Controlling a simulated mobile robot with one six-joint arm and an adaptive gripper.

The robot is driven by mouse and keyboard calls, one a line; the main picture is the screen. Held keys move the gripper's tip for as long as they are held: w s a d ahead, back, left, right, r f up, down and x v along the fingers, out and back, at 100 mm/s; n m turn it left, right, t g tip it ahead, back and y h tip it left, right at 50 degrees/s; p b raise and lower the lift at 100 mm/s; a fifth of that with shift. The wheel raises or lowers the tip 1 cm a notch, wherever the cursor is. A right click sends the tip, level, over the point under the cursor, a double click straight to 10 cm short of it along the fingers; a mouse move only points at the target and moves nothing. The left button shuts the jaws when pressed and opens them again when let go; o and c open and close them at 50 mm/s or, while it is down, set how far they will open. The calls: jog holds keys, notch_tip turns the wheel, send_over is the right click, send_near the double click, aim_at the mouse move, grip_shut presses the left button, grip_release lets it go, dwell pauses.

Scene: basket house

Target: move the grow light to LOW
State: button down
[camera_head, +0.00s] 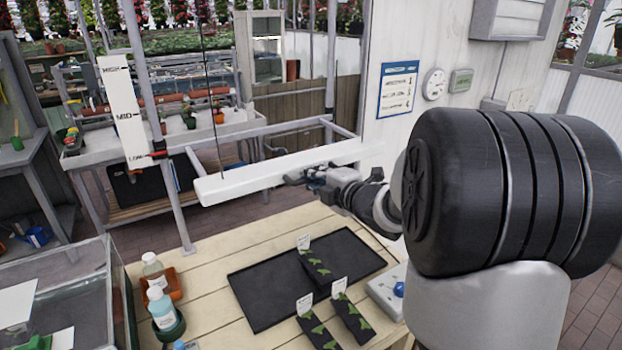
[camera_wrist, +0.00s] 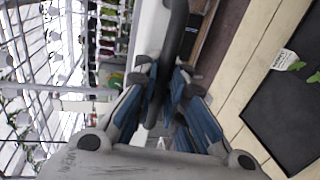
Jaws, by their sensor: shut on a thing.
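The grow light is a long white bar (camera_head: 240,183) hung from thin cords above the wooden table. Its left end is near a white height scale (camera_head: 124,115) marked HIGH, MID and LOW from top to bottom. A small red and black piece (camera_head: 158,154) on the post beside the scale is about level with the LOW mark. My gripper (camera_head: 303,176) is at the near side of the bar, around its middle. In the wrist view, my blue-padded fingers (camera_wrist: 172,90) close around a dark handle (camera_wrist: 176,35) beside the white bar. The exact contact is partly hidden.
Below the bar, a black tray (camera_head: 252,312) with small seedling packs and white labels lies on the table (camera_head: 205,262). Bottles (camera_head: 162,308) stand at the table's left side. A grey box with a blue knob (camera_head: 398,289) is at the right.

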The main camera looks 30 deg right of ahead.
jog(key=shift+s+f, duration=0.1)
jog(key=shift+f, duration=0.35)
jog(key=c, duration=2)
grip_release()
jog(key=shift+s, duration=0.1)
jog(key=o, duration=0.3)
jog(key=shift+r, duration=0.2)
jog(key=v, duration=1.2)
jog(key=shift+a, duration=0.1)
